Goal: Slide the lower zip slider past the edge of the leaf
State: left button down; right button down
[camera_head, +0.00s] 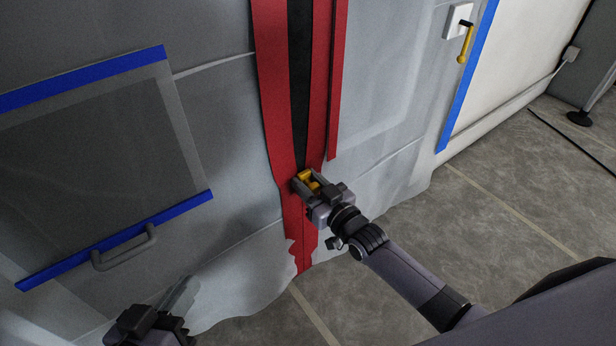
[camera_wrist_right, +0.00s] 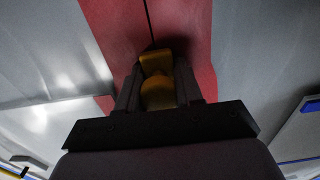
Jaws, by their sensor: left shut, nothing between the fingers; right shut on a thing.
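A red zip strip (camera_head: 273,90) runs down a translucent plastic sheet in the head view. A black gap (camera_head: 300,70) between its halves narrows downward to the yellow lower zip slider (camera_head: 306,175). Below it the red halves lie together. My right gripper (camera_head: 310,184) is shut on the slider, which also shows between the fingers in the right wrist view (camera_wrist_right: 157,92). My left gripper (camera_head: 180,296) is shut and empty at the bottom left, apart from the strip. I cannot clearly make out the edge of the leaf behind the sheet.
A blue-edged dark panel (camera_head: 95,150) with a grey handle (camera_head: 125,250) is on the left. A yellow handled thing (camera_head: 465,45) hangs by a white box (camera_head: 457,20) at upper right.

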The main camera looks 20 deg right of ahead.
jog(key=shift+f, duration=0.65)
jog(key=c, duration=0.8)
grip_release()
jog(key=shift+o, duration=0.2)
jog(key=shift+r, duration=0.1)
